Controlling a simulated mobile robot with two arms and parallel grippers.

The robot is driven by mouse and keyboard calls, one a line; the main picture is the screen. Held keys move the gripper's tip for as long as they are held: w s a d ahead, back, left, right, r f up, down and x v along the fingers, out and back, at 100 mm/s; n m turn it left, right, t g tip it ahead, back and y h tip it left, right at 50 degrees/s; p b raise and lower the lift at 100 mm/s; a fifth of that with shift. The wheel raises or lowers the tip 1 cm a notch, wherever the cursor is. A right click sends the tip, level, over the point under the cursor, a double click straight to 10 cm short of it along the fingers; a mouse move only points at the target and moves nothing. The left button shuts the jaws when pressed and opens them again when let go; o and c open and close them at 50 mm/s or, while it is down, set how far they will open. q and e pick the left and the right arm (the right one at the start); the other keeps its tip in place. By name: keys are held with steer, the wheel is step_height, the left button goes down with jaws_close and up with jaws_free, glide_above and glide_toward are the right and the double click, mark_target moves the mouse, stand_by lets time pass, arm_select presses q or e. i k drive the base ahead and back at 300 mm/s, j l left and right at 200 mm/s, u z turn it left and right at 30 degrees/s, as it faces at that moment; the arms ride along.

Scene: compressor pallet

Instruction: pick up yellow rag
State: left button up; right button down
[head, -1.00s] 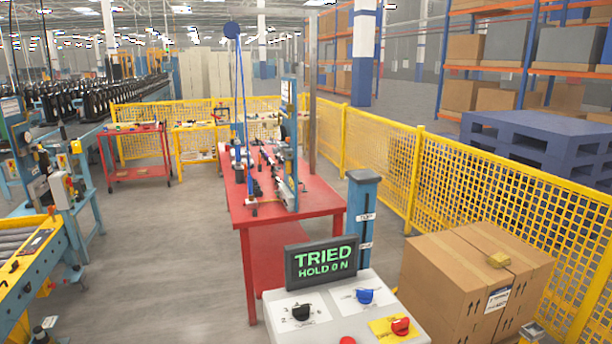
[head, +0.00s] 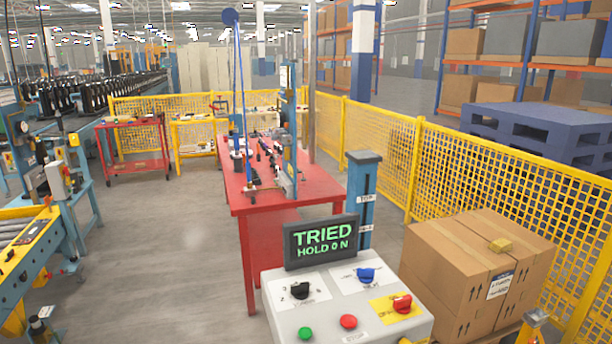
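A small grey and yellow tip (head: 536,318) shows at the bottom right, in front of the box's lower right corner and apart from the rag. It may be my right gripper, but its fingers are not clear. A small dark and white piece (head: 40,322) shows at the bottom left. I cannot tell whether it is my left gripper. Nothing is visibly held.
A control panel (head: 385,327) with knobs, buttons and a screen (head: 321,241) reading "TRIED HOLD ON" stands left of the box. A yellow mesh fence (head: 480,185) runs behind the box. A red workbench (head: 265,205) is ahead. The floor (head: 165,260) at left is open.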

mark_target(500, 246)
steer(key=z, duration=1.8)
steer(key=i+z, duration=0.4)
steer(key=i, duration=3.5)
steer(key=i+u, duration=0.1)
steer(key=u, duration=0.35)
steer(key=i+u, duration=0.1)
steer(key=u, duration=0.35)
steer(key=l+u, duration=0.1)
steer(key=u, duration=0.35)
steer(key=i+l+u, duration=0.1)
steer(key=u, duration=0.35)
steer(key=i+l+u, duration=0.1)
steer(key=u, duration=0.35)
